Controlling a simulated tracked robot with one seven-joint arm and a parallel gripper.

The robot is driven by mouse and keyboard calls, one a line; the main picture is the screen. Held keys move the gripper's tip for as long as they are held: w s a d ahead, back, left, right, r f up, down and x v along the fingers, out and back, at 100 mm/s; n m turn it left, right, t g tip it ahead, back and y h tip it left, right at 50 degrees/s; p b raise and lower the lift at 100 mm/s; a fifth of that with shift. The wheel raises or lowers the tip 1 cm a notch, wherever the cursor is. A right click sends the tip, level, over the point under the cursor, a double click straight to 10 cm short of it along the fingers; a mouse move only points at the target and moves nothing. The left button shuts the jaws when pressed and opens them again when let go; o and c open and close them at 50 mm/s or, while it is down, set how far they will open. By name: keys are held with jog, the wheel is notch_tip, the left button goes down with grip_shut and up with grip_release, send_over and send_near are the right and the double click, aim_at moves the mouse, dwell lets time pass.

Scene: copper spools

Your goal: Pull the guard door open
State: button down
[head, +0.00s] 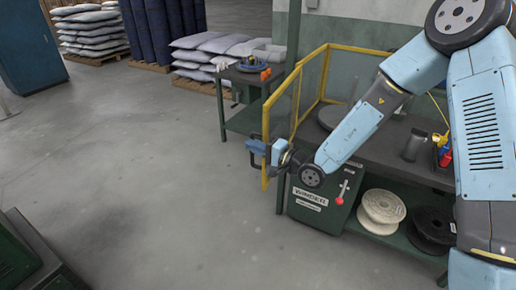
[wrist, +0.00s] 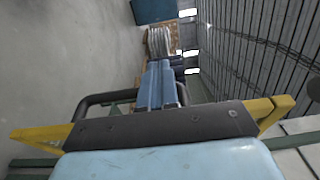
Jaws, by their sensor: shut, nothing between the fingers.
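The guard door (head: 266,118) is a clear panel in a yellow frame at the left end of the dark workbench. My gripper (head: 256,147) is at the door's outer yellow upright, its blue fingers pointing left past it. A dark bracket-shaped handle (head: 257,163) sits at the upright beside the fingers. In the wrist view the shut fingers (wrist: 160,85) lie between the ends of the black handle (wrist: 108,97), with the yellow frame (wrist: 42,133) crossing behind the dark palm. Nothing is gripped. Whether the fingers touch the handle cannot be told, nor how far the door stands open.
A green side table (head: 243,73) with parts stands behind the door. A white spool (head: 382,207) and a black spool (head: 433,226) sit on the bench's lower shelf. Sacks on pallets (head: 205,62) stand at the back. The floor (head: 150,160) left of the door is clear.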

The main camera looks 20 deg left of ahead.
jog(key=s+d, duration=0.3)
jog(key=d, duration=1.1)
jog(key=s+d+r+n+g+h, duration=0.6)
jog(key=s+d+r+g, duration=0.1)
jog(key=s+d+r, duration=0.25)
jog(key=s+d+r+m+t+h, duration=0.1)
jog(key=d+r+t+h, duration=0.3)
jog(key=d, duration=0.9)
jog(key=s+d+r+m+t+h, duration=0.2)
jog(key=d+r+t+h, duration=0.3)
jog(key=d, duration=0.8)
notch_tip(320, 180, up, 4)
jog(key=s+h, duration=0.1)
jog(key=h, duration=0.1)
jog(key=shift+s+d+m+h, duration=0.3)
jog(key=shift+d, duration=0.1)
